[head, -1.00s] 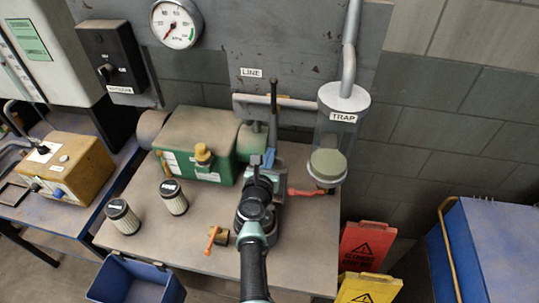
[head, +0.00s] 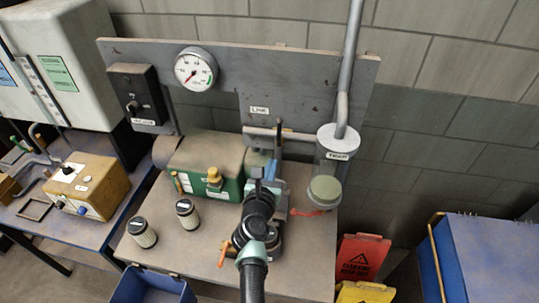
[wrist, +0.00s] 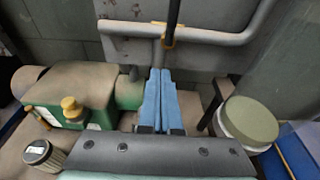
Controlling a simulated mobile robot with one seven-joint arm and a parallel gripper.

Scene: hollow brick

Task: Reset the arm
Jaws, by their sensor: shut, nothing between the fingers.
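My gripper (wrist: 160,100) shows in the wrist view with its two blue fingers side by side and closed, with nothing between them. In the head view my gripper (head: 267,165) is at the far end of my arm, over the back of the bench, in front of the grey pipe (head: 262,133). In the wrist view its fingers point toward the upright black handle (wrist: 173,22) on the grey pipe and appear apart from it. My arm covers part of the bench and the right end of the green pump (head: 208,165).
The trap (head: 336,165) stands close right of my arm, with a red lever (head: 306,212) beside it. Two filters (head: 142,232) (head: 187,214) stand on the bench's left. A blue bin (head: 150,286) is in front. A gauge (head: 195,70) and switch box (head: 137,95) are on the panel.

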